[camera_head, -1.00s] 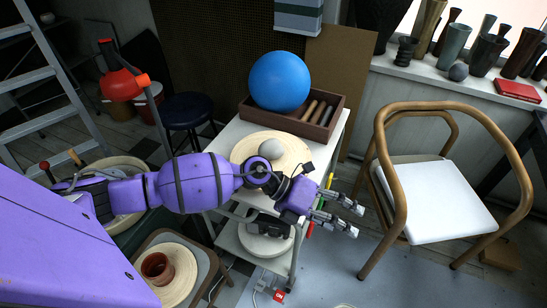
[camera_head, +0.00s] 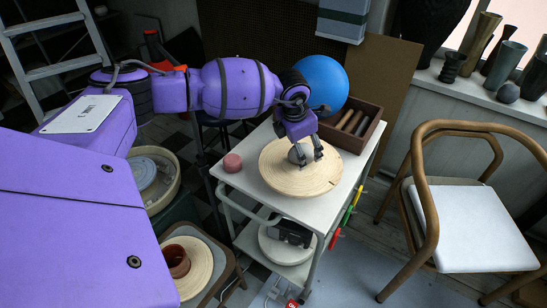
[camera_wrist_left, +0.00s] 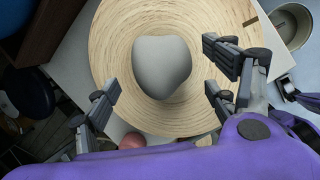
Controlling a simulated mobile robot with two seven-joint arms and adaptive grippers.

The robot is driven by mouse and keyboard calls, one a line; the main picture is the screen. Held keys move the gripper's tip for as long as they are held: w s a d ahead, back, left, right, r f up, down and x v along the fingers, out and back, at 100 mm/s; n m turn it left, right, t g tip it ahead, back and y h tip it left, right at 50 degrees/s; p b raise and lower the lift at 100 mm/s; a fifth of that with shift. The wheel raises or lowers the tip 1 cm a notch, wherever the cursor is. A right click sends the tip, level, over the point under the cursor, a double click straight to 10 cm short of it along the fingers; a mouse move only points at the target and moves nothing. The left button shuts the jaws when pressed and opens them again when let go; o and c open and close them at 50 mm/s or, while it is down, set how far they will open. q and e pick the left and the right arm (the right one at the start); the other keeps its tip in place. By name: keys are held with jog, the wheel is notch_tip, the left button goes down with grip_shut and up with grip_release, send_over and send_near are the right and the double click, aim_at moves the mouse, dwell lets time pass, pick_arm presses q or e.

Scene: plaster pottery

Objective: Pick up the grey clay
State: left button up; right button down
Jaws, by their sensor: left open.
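The grey clay (camera_head: 297,153) is a rounded lump on the round wooden board (camera_head: 280,178) on the white trolley top. In the left wrist view the clay (camera_wrist_left: 161,66) shows whole, with a smooth, slightly uneven shape. My left gripper (camera_head: 310,160) points down over the board, right at the clay, and partly covers it in the head view. In the left wrist view my left gripper (camera_wrist_left: 165,88) is open, one finger to the left of the clay and the other to its right, with gaps on both sides.
A pink lump (camera_head: 232,162) lies on the trolley top (camera_head: 245,178) left of the board. A wooden tray (camera_head: 368,130) with rods and a blue ball (camera_head: 321,82) stand behind. A chair (camera_head: 440,210) is on the right. Pottery wheels are at lower left.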

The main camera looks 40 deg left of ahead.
pick_arm(q)
jog(key=shift+x, duration=1.15)
jog(key=shift+r, duration=0.1)
jog(key=c, duration=1.9)
jog(key=shift+w+r, duration=0.1)
jog(key=shift+w, duration=0.05)
grip_shut()
